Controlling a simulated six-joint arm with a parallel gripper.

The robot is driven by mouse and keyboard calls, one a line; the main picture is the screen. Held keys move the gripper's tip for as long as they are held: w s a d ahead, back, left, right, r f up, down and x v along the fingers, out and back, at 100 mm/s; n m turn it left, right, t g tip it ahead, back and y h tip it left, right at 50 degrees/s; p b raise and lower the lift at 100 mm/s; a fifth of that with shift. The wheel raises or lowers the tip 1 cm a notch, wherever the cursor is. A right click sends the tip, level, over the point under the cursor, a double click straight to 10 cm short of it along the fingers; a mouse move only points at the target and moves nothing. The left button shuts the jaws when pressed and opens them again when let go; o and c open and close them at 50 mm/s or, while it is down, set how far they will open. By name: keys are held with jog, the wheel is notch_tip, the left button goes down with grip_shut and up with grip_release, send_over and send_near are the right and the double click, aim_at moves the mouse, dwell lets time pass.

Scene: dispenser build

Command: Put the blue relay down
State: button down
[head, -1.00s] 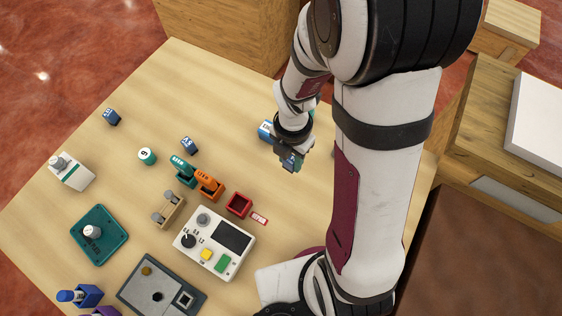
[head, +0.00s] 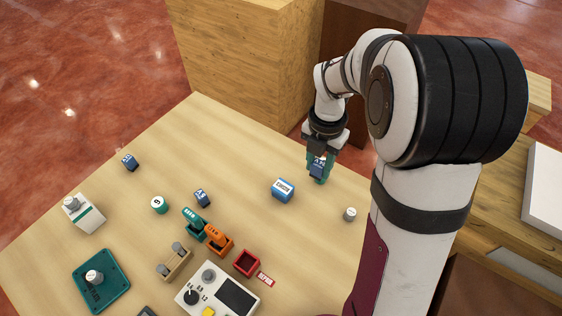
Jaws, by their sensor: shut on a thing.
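My gripper (head: 318,177) is shut on a small dark blue block with white lettering (head: 318,166), which I take to be the blue relay. Its teal fingertips sit on either side of the block, near the table's far right edge. I cannot tell whether the block touches the table. Two similar small blue blocks stand on the table (head: 250,150), one at the far left (head: 130,162) and one near the middle (head: 202,197). A larger blue box with a white label (head: 283,190) stands just left of and nearer than my gripper.
A small grey knob-like part (head: 350,214) stands to the right. A green-white cylinder (head: 158,205), teal holder (head: 194,223), orange holder (head: 219,239), red open box (head: 246,263) and control panel (head: 219,290) fill the near middle. The far middle of the table is clear.

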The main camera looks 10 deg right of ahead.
jog(key=w+a+f, duration=0.1)
jog(key=a, duration=0.1)
jog(key=w+a+f, duration=0.1)
jog(key=a+f, duration=0.1)
jog(key=w+a+f, duration=0.1)
jog(key=a+f, duration=0.1)
jog(key=a, duration=0.1)
jog(key=shift+w, duration=0.35)
notch_tip(320, 180, down, 4)
jog(key=shift+w+a, duration=0.1)
jog(key=shift+f, duration=0.15)
jog(key=c, duration=0.5)
grip_release()
jog(key=shift+c, duration=0.2)
